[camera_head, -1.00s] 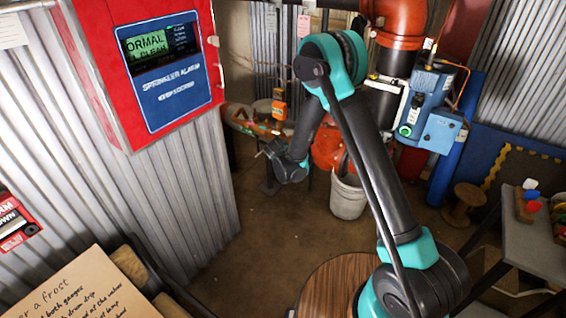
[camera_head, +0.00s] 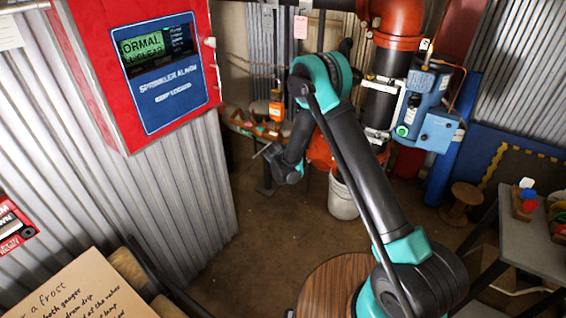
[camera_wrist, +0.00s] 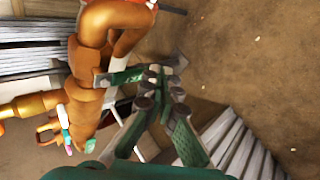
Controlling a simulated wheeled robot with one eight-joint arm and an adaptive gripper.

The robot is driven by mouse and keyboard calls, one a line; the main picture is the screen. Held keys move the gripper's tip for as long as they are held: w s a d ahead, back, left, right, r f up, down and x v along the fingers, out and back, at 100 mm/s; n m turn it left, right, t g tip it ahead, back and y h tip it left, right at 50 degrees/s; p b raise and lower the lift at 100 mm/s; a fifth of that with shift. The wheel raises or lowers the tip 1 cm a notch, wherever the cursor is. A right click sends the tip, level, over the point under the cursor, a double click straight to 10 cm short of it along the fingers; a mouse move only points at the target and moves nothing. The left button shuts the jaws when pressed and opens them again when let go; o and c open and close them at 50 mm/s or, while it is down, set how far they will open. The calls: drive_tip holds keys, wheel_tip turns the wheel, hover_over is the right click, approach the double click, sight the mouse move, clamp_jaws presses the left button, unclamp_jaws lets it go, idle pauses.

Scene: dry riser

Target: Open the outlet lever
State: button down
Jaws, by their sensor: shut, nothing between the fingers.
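Orange-brown pipework (camera_wrist: 85,90) fills the left of the wrist view. A green bar with a grey end (camera_wrist: 122,76) runs from the pipework toward my fingertips; it may be the outlet lever, but I cannot tell for sure. My gripper (camera_wrist: 162,78) is shut and empty, with its tips close to that bar; whether they touch is unclear. In the head view my gripper (camera_head: 264,151) is small, pointing left below the low pipework (camera_head: 238,119) behind the red cabinet. No lever can be made out clearly there.
The red sprinkler alarm cabinet (camera_head: 146,70) and a corrugated wall (camera_head: 180,210) stand to the left of my arm. A white bucket (camera_head: 342,200) is on the floor behind it.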

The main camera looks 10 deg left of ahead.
drive_tip(key=shift+w+a, duration=2.35)
drive_tip(key=shift+a, duration=0.2)
drive_tip(key=s+a, duration=0.2)
drive_tip(key=s, duration=0.3)
drive_tip(key=shift+s+r, duration=0.3)
drive_tip(key=shift+r, duration=0.1)
drive_tip(key=shift+a, duration=0.1)
